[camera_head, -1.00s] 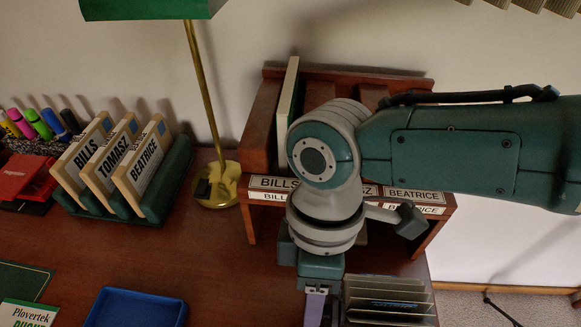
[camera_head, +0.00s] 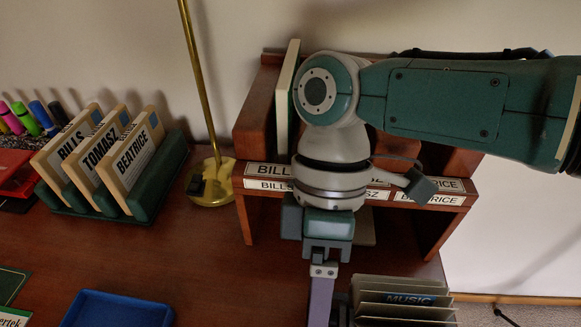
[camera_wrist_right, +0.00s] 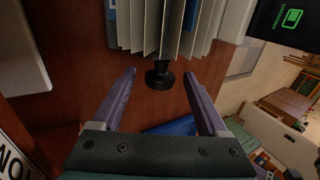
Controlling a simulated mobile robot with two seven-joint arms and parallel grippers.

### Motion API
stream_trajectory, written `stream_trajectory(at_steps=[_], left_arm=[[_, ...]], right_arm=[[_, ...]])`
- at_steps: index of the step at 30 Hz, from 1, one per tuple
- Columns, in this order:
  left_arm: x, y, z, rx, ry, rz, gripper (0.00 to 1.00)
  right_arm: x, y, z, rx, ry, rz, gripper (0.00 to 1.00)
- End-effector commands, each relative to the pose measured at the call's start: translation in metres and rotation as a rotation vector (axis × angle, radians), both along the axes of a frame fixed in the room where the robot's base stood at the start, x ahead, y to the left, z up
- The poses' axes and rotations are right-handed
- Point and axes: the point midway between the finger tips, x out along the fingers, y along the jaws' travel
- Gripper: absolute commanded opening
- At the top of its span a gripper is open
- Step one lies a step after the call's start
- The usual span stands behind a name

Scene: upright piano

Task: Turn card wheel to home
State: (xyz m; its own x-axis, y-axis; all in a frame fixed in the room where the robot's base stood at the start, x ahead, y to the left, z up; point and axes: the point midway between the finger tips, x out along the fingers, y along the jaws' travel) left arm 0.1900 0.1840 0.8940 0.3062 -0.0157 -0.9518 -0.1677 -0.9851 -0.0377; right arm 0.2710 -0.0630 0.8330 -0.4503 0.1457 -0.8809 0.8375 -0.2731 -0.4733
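The card wheel (camera_head: 402,312) stands at the bottom right of the desk in the head view, a fan of pale cards with a dark card lettered MUSIC. In the right wrist view its white cards (camera_wrist_right: 150,25) fan at the top, with a black knob (camera_wrist_right: 159,76) below them. My right gripper (camera_wrist_right: 168,85) is open, its two purple fingers on either side of the knob with clear gaps. In the head view this gripper (camera_head: 322,305) points down just left of the cards, its tips cut off by the frame. My left gripper is not in view.
A wooden rack (camera_head: 245,215) with name labels stands behind my right arm. A green holder (camera_head: 160,180) with name cards, a brass lamp (camera_head: 212,185) and a blue tray (camera_head: 115,310) are to the left. Bare desk lies between tray and card wheel.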

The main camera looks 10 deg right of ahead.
Motion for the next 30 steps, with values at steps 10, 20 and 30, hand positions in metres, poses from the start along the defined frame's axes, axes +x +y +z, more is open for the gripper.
stream_trajectory(at_steps=[10, 20, 30], left_arm=[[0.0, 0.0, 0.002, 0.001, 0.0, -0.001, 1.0], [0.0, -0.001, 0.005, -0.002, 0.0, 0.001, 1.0], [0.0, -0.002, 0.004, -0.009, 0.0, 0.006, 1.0]], right_arm=[[0.006, -0.001, 0.012, 0.002, -0.003, -0.001, 0.76], [0.035, -0.011, 0.068, 0.002, -0.004, -0.001, 0.76], [0.045, -0.014, 0.088, 0.0, 0.001, 0.0, 0.76]])
